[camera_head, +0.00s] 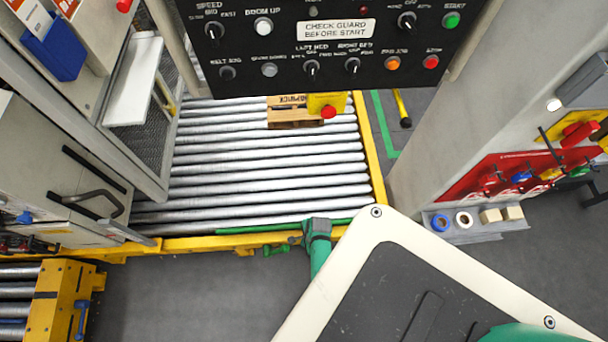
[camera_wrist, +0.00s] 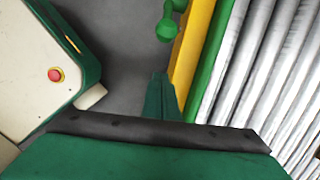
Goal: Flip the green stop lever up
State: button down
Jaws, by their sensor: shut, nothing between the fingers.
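The green stop lever (camera_head: 275,250) is a short green handle with rounded knobs on the outer side of the yellow conveyor rail, at the near edge of the rollers. It also shows at the top of the wrist view (camera_wrist: 166,28), hanging low beside the rail. A long green bar (camera_head: 240,230) runs along the inside of that rail. My gripper (camera_head: 311,238) is just right of the lever in the head view, close to the rail. In the wrist view its green fingers (camera_wrist: 159,90) are together and empty, with a gap between them and the lever.
The yellow rail (camera_head: 195,243) and steel rollers (camera_head: 255,175) lie beyond the gripper. A black control panel (camera_head: 335,45) hangs above. Grey floor (camera_head: 190,295) is clear in front of the rail.

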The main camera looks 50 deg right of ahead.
jog(key=w+a+f, duration=0.3)
jog(key=f, duration=0.1)
jog(key=shift+w+f, duration=0.25)
jog(key=shift+f, duration=0.05)
dwell(0.5)
dwell(0.4)
